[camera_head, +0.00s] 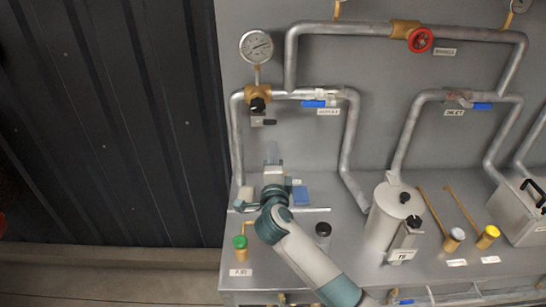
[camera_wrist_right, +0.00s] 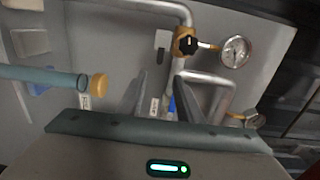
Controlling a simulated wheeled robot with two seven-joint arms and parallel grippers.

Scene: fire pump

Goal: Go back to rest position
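My right gripper (camera_head: 271,152) is in front of the grey panel, below the pressure gauge (camera_head: 257,46) and the brass valve with a black knob (camera_head: 257,103). My right arm reaches up to it from the bottom of the head view. In the right wrist view, the two dark fingers of this gripper (camera_wrist_right: 160,95) stand apart with a gap between them. Nothing is held between them. The gauge (camera_wrist_right: 236,52) and the black knob (camera_wrist_right: 187,45) show beyond the fingers. My left gripper is in neither view.
Grey pipes with a blue-handled valve (camera_head: 318,104) and a red handwheel (camera_head: 420,40) run across the panel. A grey canister (camera_head: 385,222) stands right of my arm, and a green cap (camera_head: 240,242) is left of it. A blue block (camera_head: 300,196) lies close beside the gripper.

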